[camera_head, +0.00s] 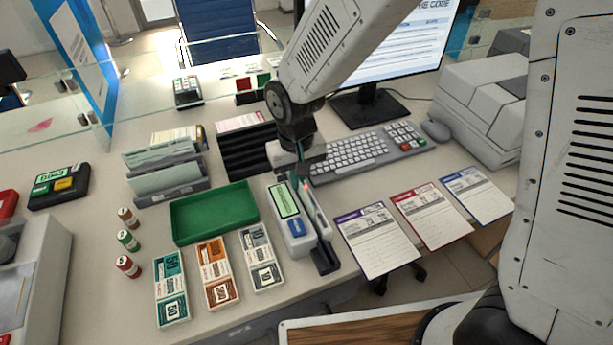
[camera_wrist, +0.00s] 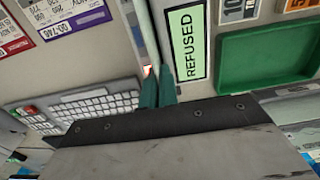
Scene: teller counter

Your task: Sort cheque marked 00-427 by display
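My gripper (camera_head: 298,177) is in the middle of the counter, pointing down at the rear end of a white reader (camera_head: 294,236). The reader's green display reads REFUSED (camera_wrist: 190,45) in the wrist view. A thin cheque (camera_head: 318,212) stands on edge in the slot along the reader's right side. Its face is nearly edge-on, so its number cannot be read. My teal fingers (camera_wrist: 158,88) are close together at its near end in the wrist view and appear shut on it. The open green tray (camera_head: 176,224) lies left of the reader; it also shows in the wrist view (camera_wrist: 226,58).
Purple (camera_head: 376,240), red (camera_head: 433,216) and blue (camera_head: 478,195) headed sheets lie to the right, the purple one marked 00-746. A keyboard (camera_head: 362,155) is behind. Banknote stacks (camera_head: 217,272) lie in front of the tray, with black (camera_head: 250,152) and grey (camera_head: 172,190) racks behind.

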